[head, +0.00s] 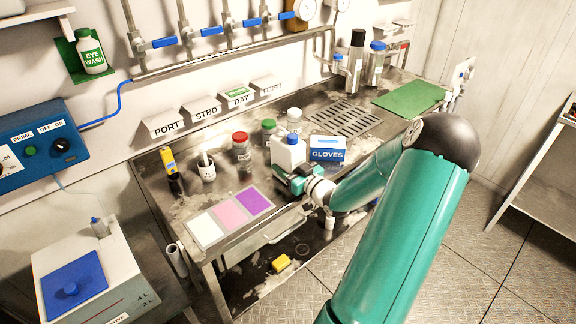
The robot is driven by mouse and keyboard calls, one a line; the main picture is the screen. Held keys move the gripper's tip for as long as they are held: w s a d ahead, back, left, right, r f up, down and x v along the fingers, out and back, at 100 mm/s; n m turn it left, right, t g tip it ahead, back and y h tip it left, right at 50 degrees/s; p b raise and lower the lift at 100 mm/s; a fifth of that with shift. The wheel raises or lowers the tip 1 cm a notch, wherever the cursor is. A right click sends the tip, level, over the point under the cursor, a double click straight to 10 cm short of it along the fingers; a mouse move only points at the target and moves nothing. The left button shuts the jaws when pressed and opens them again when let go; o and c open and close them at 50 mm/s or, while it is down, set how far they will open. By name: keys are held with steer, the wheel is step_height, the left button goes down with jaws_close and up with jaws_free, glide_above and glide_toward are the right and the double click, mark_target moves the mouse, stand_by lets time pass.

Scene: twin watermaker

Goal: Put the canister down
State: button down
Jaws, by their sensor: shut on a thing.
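The canister, a white container with a blue cap (288,153), is upright over the front part of the metal bench (188,205). My gripper (291,176) is shut on it, low on its body. The gripper partly hides its lower end, and I cannot tell whether its base touches the bench.
The blue and white GLOVES box (327,149) stands close to the right of the canister. A red-capped jar (241,146), a green-capped jar (269,132) and a white-capped jar (294,121) stand left and behind. White, pink and purple squares (231,213) lie at the front left.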

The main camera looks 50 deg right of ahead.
steer(key=shift+c, duration=2.4)
jaws_free()
steer(key=shift+f, duration=0.1)
steer(key=s+a, duration=0.1)
steer(key=s, duration=1.1)
steer(key=shift+a, duration=0.2)
